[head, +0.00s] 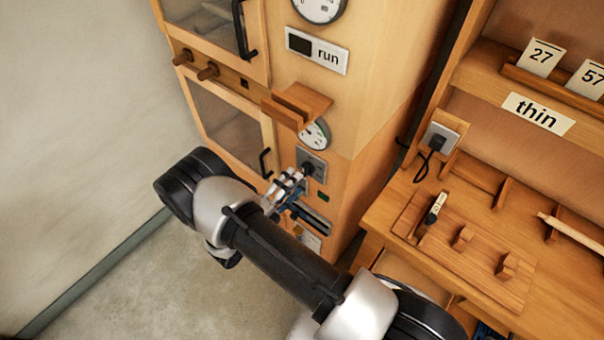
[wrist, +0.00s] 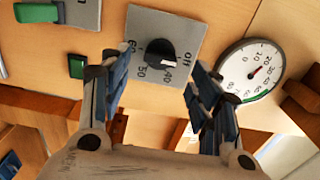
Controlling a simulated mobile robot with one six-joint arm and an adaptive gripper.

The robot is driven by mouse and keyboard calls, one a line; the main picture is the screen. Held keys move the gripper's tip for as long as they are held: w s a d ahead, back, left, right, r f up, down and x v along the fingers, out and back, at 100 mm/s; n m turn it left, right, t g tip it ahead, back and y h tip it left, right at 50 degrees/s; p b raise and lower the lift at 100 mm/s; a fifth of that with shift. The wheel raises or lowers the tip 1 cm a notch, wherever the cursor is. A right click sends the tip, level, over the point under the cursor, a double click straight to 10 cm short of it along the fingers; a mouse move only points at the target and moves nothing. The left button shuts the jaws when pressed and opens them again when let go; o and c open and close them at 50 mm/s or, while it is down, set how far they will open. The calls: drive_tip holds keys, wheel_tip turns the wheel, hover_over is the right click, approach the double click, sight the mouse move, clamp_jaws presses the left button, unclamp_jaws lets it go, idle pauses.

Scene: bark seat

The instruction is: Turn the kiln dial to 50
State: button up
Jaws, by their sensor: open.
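The kiln dial is a black knob (wrist: 160,52) on a grey square plate (wrist: 190,22) marked Off, 40, 50 and 60. In the wrist view it is upper middle and the lettering is turned round. The knob's raised grip slants toward the Off side; which mark it points to is unclear. The dial also shows in the head view (head: 309,167) on the kiln front, partly behind my gripper. My gripper (wrist: 157,68) is open and empty, with one finger on each side of the knob. Contact with it cannot be made out. My gripper is just below the dial in the head view (head: 290,193).
A wooden ledge (head: 297,104) juts out above the dial in the head view. The workbench (head: 385,220) stands at the right.

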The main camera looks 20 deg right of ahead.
sight(303, 172)
drive_tip(key=x, duration=0.5)
drive_tip(key=shift+w+d, duration=0.1)
drive_tip(key=shift+c, duration=0.6)
drive_tip(key=c, duration=1)
